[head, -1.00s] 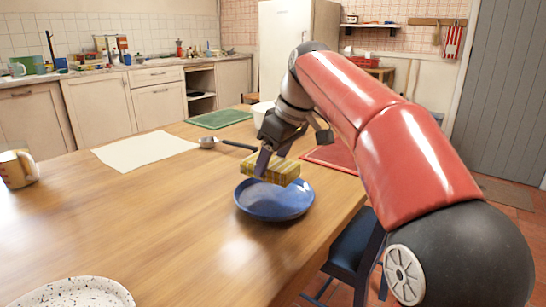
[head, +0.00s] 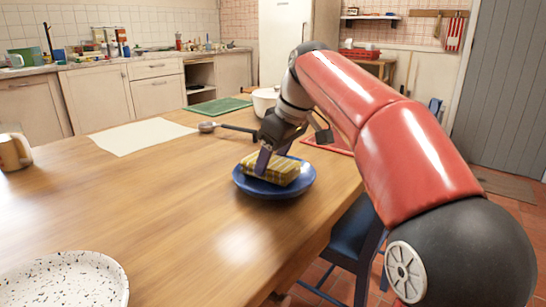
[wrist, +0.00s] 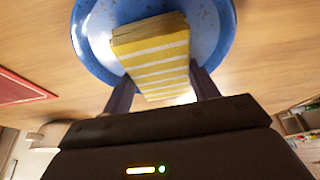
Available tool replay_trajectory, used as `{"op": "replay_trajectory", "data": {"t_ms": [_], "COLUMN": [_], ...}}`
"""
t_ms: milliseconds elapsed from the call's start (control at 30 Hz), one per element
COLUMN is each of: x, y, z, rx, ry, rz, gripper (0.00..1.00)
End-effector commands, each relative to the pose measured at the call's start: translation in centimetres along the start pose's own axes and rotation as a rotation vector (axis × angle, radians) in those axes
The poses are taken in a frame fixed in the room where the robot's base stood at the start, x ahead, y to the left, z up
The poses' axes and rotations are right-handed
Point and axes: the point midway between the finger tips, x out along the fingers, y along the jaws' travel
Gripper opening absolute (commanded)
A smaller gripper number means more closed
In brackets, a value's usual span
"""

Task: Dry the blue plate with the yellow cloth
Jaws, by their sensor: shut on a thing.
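The blue plate (head: 303,184) lies on the wooden table near its right edge. The yellow striped cloth (head: 280,168), folded into a block, is over the middle of the plate and looks to be touching it. In the wrist view, the cloth (wrist: 155,55) sits between my two fingers, with the speckled blue plate (wrist: 92,40) behind it. My gripper (head: 270,161) is shut on the cloth and points down over the plate. The contact under the cloth is hidden.
A dark-handled ladle (head: 208,127), a cream sheet (head: 140,136), a green mat (head: 218,106), a white bowl (head: 264,100) and a red mat (head: 328,142) lie beyond the plate. A mug (head: 14,152) and speckled plate (head: 70,280) are left. A blue chair (head: 352,245) stands right.

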Motion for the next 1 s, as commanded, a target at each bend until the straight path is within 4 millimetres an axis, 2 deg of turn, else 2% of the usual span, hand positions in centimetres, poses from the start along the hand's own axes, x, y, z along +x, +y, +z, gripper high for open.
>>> {"op": "replay_trajectory", "data": {"t_ms": [667,1000], "x": [0.77,0.31], "y": [0.0,-0.73], "z": [0.32,0.83], "rx": [0.0,0.001], "ry": [0.0,0.0], "rz": [0.0,0.001], "gripper": [0.41,0.41]}}
